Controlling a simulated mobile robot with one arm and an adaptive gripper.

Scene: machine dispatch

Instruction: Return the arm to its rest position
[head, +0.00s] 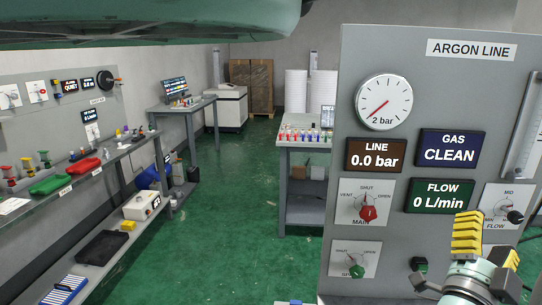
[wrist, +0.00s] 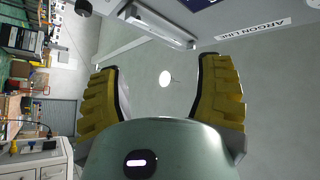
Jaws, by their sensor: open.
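My gripper (head: 488,238) shows at the lower right of the head view, in front of the lower right part of the argon panel (head: 437,75). Its two yellow ribbed fingers point upward and stand apart. In the wrist view the same open gripper (wrist: 160,72) has clear space between its fingers and holds nothing. Beyond the fingers is a plain grey surface. Part of my own body crosses the top left of the head view.
The argon panel carries a gauge (head: 384,102), displays and a red main valve knob (head: 368,213). A left bench (head: 75,165) holds red and green trays. A table (head: 297,147) with small bottles stands behind the panel. Green floor (head: 215,220) between them is clear.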

